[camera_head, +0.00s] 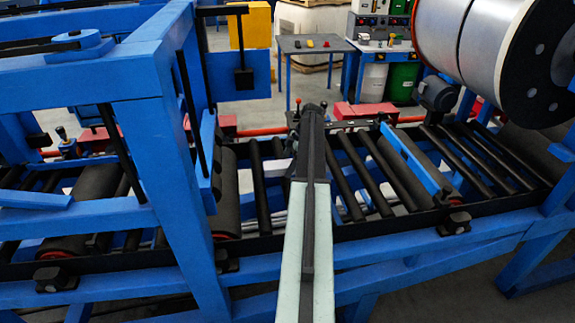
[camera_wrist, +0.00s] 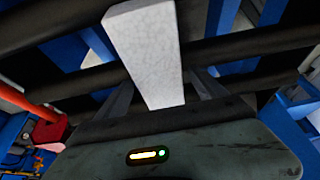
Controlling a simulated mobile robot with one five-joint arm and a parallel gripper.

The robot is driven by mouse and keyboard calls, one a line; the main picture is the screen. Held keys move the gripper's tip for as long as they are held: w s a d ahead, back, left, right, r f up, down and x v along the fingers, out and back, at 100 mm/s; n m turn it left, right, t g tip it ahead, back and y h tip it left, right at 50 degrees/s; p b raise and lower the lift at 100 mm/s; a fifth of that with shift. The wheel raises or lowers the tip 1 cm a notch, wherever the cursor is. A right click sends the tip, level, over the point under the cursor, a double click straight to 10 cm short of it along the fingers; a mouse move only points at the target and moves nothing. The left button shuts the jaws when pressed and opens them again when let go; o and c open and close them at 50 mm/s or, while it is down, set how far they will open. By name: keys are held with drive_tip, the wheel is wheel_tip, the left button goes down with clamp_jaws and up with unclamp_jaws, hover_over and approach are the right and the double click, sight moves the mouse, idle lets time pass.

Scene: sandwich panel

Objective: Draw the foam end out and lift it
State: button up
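A pale, white foam strip (camera_wrist: 148,50) runs down the middle of the wrist view, its narrower end close to my gripper's palm. In the head view a small white piece (camera_head: 279,166), probably the same foam, shows just left of my arm among the rollers. My gripper (camera_wrist: 161,76) has its dark fingers apart, one on each side of the strip. A dark gap shows beside the strip near the finger bases; contact at the tips is unclear. In the head view my arm hides the fingers and much of the foam.
Black rollers (camera_head: 372,165) in a blue frame (camera_head: 400,252) lie around my gripper. A blue upright (camera_head: 177,180) stands left of my arm. A blue bar (camera_head: 408,158) crosses the rollers at right. A large metal coil (camera_head: 460,38) hangs at upper right.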

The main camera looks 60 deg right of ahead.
drive_tip(key=shift+w, duration=0.1)
drive_tip(key=shift+r, duration=0.25)
drive_tip(key=p+v, duration=0.7)
drive_tip(key=shift+r, duration=0.25)
drive_tip(key=shift+f, duration=0.1)
drive_tip(key=shift+f, duration=0.1)
